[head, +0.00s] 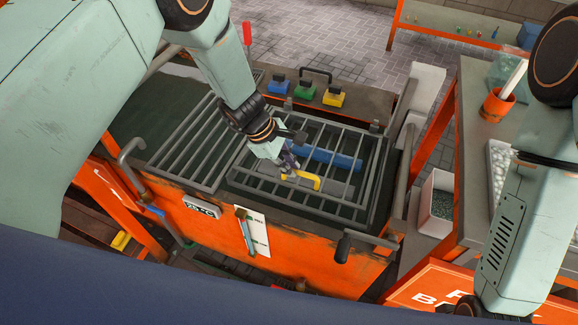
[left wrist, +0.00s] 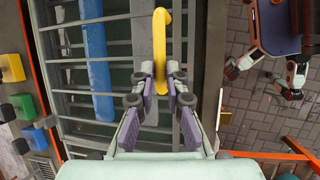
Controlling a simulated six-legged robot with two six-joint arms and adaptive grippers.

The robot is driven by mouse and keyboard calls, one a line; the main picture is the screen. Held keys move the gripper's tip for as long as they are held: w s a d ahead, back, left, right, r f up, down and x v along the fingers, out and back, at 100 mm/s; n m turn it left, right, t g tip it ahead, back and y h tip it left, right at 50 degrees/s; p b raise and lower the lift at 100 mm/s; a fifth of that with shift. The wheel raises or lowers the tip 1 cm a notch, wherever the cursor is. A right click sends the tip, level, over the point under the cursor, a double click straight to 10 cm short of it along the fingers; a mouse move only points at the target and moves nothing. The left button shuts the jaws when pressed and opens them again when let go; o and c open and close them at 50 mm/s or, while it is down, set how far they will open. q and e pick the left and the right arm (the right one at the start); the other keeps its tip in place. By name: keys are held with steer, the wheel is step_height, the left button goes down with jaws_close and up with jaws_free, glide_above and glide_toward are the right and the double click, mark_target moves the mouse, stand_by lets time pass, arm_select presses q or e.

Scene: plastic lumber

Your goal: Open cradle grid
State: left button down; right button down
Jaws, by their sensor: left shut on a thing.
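The cradle grid (head: 337,203) is a frame of grey bars on the orange tank, and it looks to lie about flat. A yellow handle (head: 312,181) is on it, and it also shows in the left wrist view (left wrist: 160,38). My left gripper (head: 288,168) is shut on the yellow handle; its fingers (left wrist: 160,85) close on both sides of the bar. A blue beam (head: 325,156) shows through the bars, below the grid. My right arm stands at the right, apart from the tank; its gripper is not visible.
A second barred panel (head: 188,148) lies left of the grid. Blue, green and yellow buttons (head: 305,92) sit on the ledge behind. A black-gripped crank (head: 343,247) sticks out at the front right. A bench with an orange cup (head: 497,105) stands right.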

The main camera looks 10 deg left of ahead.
arm_select(q)
steer(key=w+d+r+p, duration=0.1)
steer(key=w+r+p, duration=0.3)
steer(key=w+r, duration=0.4)
steer(key=shift+d+r+p, duration=0.3)
steer(key=shift+d+r, duration=0.05)
steer(key=shift+r, duration=2.15)
steer(key=c, duration=1.7)
jaws_free()
steer(key=shift+w+f, duration=0.1)
steer(key=o, duration=0.3)
steer(key=shift+w+d+f, duration=0.1)
steer(key=shift+w+f, duration=0.15)
steer(key=shift+w, duration=0.2)
steer(key=shift+o, duration=0.2)
steer(key=v, duration=1.2)
steer(key=shift+s, duration=0.3)
